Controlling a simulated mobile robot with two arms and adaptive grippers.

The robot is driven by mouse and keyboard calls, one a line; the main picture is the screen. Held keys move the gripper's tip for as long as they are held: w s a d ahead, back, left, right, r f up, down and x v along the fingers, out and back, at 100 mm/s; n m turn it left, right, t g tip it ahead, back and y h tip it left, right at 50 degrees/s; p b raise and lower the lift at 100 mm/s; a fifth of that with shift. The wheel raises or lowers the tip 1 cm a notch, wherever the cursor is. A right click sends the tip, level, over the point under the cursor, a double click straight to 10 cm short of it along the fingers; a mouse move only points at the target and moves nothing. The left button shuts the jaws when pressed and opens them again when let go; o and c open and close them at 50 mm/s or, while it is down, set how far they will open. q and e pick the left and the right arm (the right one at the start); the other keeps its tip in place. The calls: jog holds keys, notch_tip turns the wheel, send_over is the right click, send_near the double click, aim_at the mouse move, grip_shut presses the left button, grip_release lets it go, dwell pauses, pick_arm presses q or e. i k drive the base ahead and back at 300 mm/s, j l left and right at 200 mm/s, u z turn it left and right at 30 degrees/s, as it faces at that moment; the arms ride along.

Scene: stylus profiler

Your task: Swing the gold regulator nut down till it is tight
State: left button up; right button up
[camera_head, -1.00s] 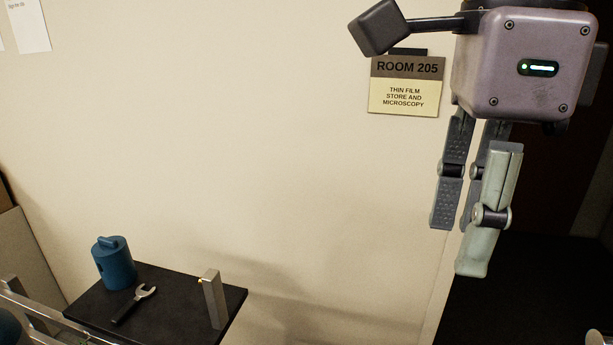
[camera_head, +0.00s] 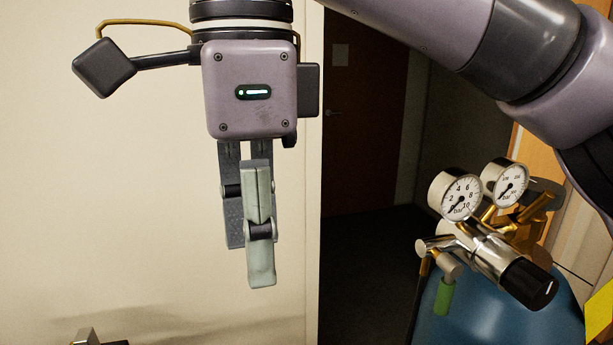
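The regulator stands at the right, with a chrome body (camera_head: 487,250), a black knob (camera_head: 527,284) and two round gauges, a left one (camera_head: 456,194) and a right one (camera_head: 506,184). Gold fittings (camera_head: 524,233) show behind and below the gauges; which of them is the nut I cannot tell. The regulator is above a blue cylinder (camera_head: 480,315). My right gripper (camera_head: 248,263) hangs fingers down, open and empty, left of the regulator and well apart from it. My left gripper is out of view.
A pale wall (camera_head: 150,230) is behind my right gripper. A dark doorway with a brown door (camera_head: 365,130) lies between gripper and regulator in the picture. A green-sleeved part (camera_head: 445,298) hangs below the regulator's left side. My arm crosses the top right.

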aim_at(518, 223)
jog(key=k+l, duration=0.2)
jog(key=k, duration=0.2)
jog(key=k+l, duration=0.15)
jog(key=k, duration=0.2)
jog(key=k+l, duration=0.2)
jog(key=k, duration=0.2)
